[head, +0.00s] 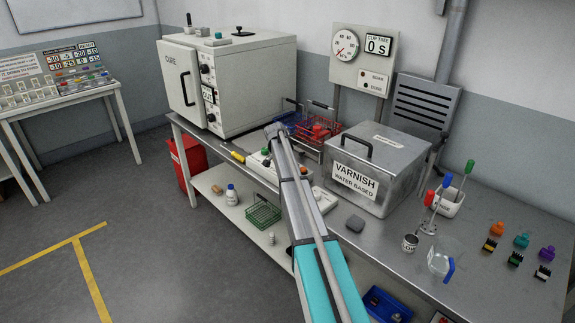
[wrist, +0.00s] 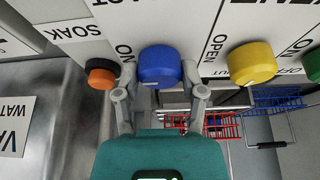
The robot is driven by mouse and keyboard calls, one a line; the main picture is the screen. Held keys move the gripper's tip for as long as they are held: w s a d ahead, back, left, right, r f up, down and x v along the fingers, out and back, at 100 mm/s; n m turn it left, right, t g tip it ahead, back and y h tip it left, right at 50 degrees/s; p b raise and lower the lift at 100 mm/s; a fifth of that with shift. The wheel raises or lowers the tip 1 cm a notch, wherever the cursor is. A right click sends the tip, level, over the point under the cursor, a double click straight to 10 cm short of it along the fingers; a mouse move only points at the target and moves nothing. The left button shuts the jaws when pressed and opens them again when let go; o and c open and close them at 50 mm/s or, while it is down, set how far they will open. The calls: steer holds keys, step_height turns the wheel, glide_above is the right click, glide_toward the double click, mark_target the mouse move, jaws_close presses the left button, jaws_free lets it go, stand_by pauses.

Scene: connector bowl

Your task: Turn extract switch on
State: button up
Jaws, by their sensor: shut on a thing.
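A white panel (wrist: 60,12) fills the top of the wrist view, with a row of coloured knobs on it. A blue knob (wrist: 160,64) sits in the middle, with ON printed to its left and OPEN to its right. My gripper (wrist: 160,76) is shut on the blue knob, one finger touching each side. I cannot read the word EXTRACT on any label. In the head view a white control box (head: 256,165) stands on the bench behind my arm, and my arm hides the fingers there.
An orange-and-black knob (wrist: 101,74) is close left of my fingers; a yellow knob (wrist: 252,63) is to the right. The metal varnish tank (head: 400,152) stands right of my arm. Red (head: 318,128) and blue (wrist: 278,98) wire baskets are near. The oven (head: 250,80) stands behind.

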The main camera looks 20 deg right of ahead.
steer(key=shift+s+d, duration=0.15)
steer(key=shift+s, duration=0.05)
steer(key=o, duration=1)
steer(key=shift+o, duration=0.7)
steer(key=shift+w, duration=0.1)
steer(key=shift+w, duration=0.1)
